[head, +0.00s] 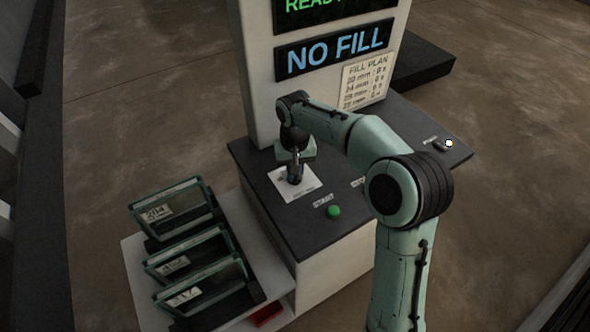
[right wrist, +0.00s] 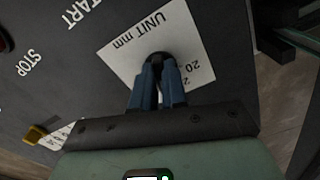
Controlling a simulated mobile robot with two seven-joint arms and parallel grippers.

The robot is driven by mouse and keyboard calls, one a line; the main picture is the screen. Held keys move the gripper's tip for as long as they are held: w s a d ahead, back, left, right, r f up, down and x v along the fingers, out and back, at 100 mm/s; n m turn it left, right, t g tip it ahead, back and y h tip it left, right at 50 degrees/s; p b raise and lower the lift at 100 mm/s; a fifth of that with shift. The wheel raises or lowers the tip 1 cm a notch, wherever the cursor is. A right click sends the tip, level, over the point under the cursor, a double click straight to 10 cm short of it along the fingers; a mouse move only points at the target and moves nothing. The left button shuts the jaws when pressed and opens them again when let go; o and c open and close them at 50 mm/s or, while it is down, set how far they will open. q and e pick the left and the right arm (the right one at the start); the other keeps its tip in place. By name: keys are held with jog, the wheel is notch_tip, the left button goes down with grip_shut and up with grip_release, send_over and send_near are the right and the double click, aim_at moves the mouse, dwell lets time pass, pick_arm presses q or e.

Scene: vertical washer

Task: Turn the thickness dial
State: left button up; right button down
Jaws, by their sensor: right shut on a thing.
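The thickness dial (right wrist: 159,57) is a small black knob on a white square plate (head: 285,186) marked "UNIT mm", set in the dark top of the console. My right gripper (head: 295,174) points down onto this plate. In the right wrist view, its two blue fingers (right wrist: 158,85) are close together around the knob, shut on it. The fingers hide most of the dial and part of the scale, where "20" can be read. I cannot tell where the dial points. My left gripper is out of view.
A green button (head: 333,212) sits in front of the plate. A white-tipped knob (head: 448,143) is at the console's right end. A display (head: 335,52) reads "NO FILL", with a fill plan sheet (head: 367,79) below. Several glass panes in a rack (head: 215,300) stand at left.

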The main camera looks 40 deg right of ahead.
jog(key=c, duration=1.2)
grip_release()
jog(key=shift+o, duration=0.2)
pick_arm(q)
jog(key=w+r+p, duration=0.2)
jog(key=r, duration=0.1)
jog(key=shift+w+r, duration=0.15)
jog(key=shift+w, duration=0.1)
pick_arm(e)
notch_tip(320, 180, up, 13)
jog(key=shift+r, duration=0.2)
